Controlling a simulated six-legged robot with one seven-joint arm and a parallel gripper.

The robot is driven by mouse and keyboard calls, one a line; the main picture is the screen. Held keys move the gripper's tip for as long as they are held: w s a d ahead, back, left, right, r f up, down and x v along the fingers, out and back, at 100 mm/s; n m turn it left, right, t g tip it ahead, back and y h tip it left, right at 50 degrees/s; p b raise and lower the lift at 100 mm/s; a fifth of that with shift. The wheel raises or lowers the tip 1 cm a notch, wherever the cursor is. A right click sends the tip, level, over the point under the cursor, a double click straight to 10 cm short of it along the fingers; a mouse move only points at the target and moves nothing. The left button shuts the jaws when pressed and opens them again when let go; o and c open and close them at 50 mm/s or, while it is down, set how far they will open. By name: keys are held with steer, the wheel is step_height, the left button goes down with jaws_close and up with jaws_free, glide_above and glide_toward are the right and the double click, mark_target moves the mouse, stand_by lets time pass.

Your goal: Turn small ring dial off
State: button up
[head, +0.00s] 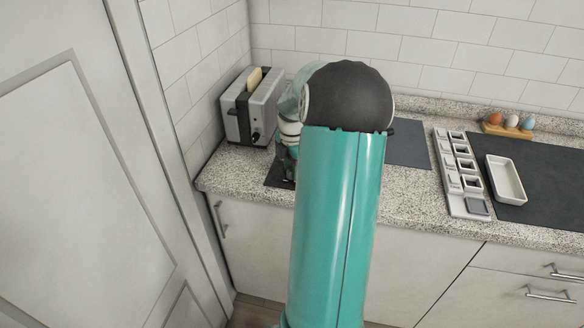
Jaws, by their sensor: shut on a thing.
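My gripper (287,172) shows only in part at the left edge of my teal arm, low over a dark mat (272,176) on the counter. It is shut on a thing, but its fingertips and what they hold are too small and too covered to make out. I cannot pick out the small ring dial; my arm hides the middle of the counter. A silver and black toaster (236,108) with a slice of bread stands in the back left corner. A small dark knob (256,136) is on its front, left of my gripper and apart from it.
A grey panel with several square slots (453,160) lies right of my arm, beside a white dish (505,178) on a dark mat (550,185). Several coloured eggs (512,121) sit in a wooden holder behind.

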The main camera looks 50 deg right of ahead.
mark_target(291, 168)
stand_by(0.3)
steer(key=o, duration=1)
steer(key=shift+r, duration=0.15)
step_height(291, 168, up, 14)
steer(key=shift+f, duration=0.2)
steer(key=shift+a, duration=0.1)
